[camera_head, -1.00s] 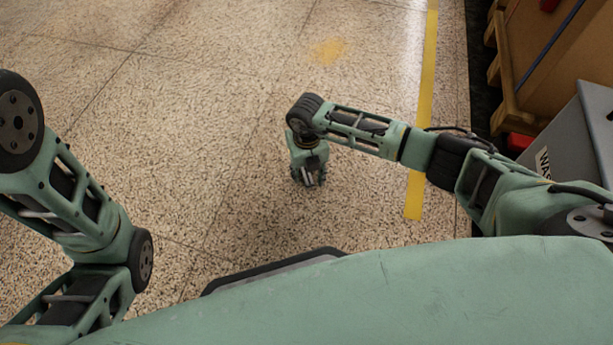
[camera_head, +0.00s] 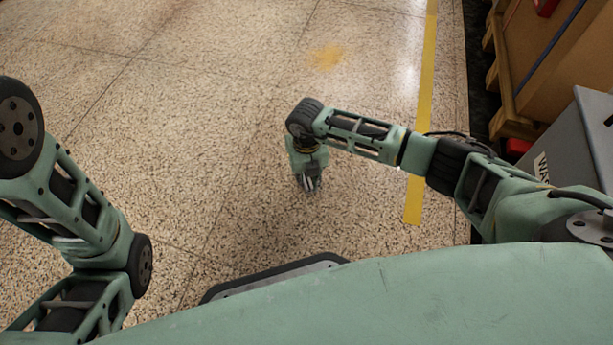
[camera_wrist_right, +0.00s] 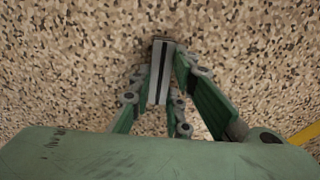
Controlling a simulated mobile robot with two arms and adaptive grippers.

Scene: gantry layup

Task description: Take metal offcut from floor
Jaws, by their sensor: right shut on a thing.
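My right gripper (camera_head: 309,184) points down at the speckled floor in the head view. In the right wrist view my right gripper (camera_wrist_right: 160,85) is shut on the metal offcut (camera_wrist_right: 160,62), a narrow grey piece with a dark stripe along it. The offcut sticks out past the fingertips, close to the floor; I cannot tell whether it touches the floor. In the head view the offcut is too small to make out clearly. My left arm is at the left edge, and its gripper is out of view.
A yellow floor line (camera_head: 425,110) runs along the right. Beyond it stand a grey bin (camera_head: 575,135) with partly hidden lettering and a large brown box (camera_head: 555,65) on a wooden pallet (camera_head: 510,105). The floor (camera_head: 200,110) to the left and ahead is clear.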

